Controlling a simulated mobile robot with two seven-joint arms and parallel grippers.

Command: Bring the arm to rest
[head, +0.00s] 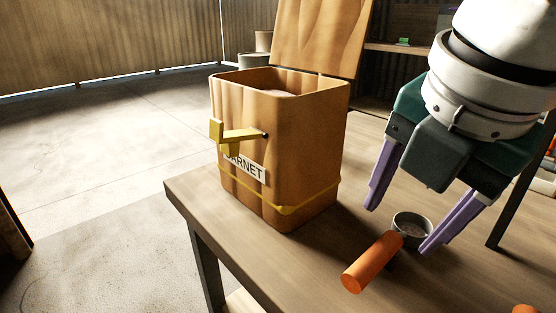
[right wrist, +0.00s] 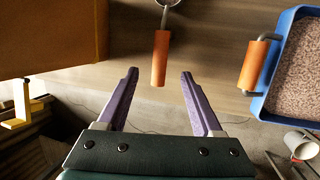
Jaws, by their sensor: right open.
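My right gripper (head: 401,227) hangs over the right part of the wooden table in the head view, its two purple fingers spread. In the right wrist view the same gripper (right wrist: 159,76) is open, with nothing between its fingers. A scoop with an orange handle (head: 372,263) and a grey metal cup (head: 411,219) lies on the table near the fingertips. In the right wrist view its handle (right wrist: 160,58) lies just beyond the fingertips, apart from both fingers. My left gripper is not in view.
An orange-brown bin (head: 310,150) with a raised lid, a yellow latch and a label stands on the table (head: 230,218). A blue tray (right wrist: 262,98) of granules is at the right in the wrist view, near a white cup (right wrist: 300,147). Shelves stand behind.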

